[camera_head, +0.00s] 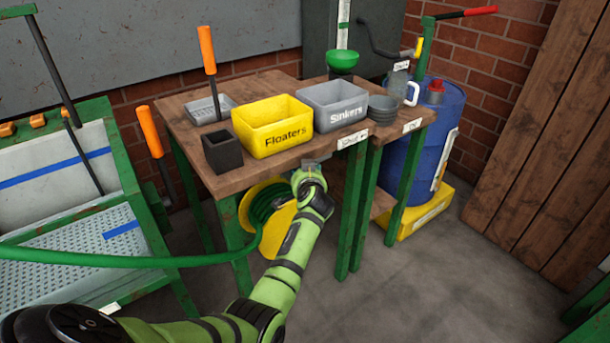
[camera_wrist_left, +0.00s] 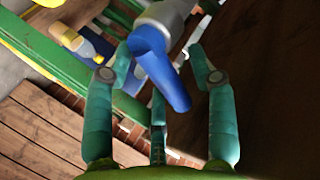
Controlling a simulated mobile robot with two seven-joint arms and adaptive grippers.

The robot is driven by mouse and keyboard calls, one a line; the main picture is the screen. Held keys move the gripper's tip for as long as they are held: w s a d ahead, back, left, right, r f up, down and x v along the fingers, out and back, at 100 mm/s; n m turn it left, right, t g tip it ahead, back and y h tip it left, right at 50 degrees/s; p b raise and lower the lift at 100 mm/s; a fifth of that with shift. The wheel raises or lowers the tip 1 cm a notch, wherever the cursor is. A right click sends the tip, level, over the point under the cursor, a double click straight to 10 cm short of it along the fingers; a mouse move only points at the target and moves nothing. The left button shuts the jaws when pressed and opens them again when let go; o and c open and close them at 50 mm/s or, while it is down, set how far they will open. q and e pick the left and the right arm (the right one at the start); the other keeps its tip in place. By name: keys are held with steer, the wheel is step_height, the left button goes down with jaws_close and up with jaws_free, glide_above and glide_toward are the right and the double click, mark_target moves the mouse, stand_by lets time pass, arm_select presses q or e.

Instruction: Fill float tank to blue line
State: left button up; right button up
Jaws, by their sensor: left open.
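The float tank (camera_head: 75,140) stands at the left in the head view, with the blue line (camera_head: 50,172) across its pale inner wall. A green hose (camera_head: 110,259) runs from the tank side across to a yellow reel (camera_head: 282,236) under the table. My left gripper (camera_head: 308,168) is at the table's front edge, above the reel; its fingers are hard to see there. In the left wrist view my left gripper (camera_wrist_left: 163,78) is open, with a blue lever (camera_wrist_left: 162,72) on a grey fitting (camera_wrist_left: 168,14) between its fingers. I cannot tell whether they touch it. My right gripper is not in view.
The wooden table (camera_head: 188,133) holds a yellow Floaters bin (camera_head: 270,115), a grey Sinkers bin (camera_head: 333,97) and a dark square cup (camera_head: 221,152). A blue drum (camera_head: 440,125) stands behind right. The floor (camera_head: 430,275) at front right is clear.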

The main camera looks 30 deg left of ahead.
arm_select(q)
steer(key=v, duration=1.2)
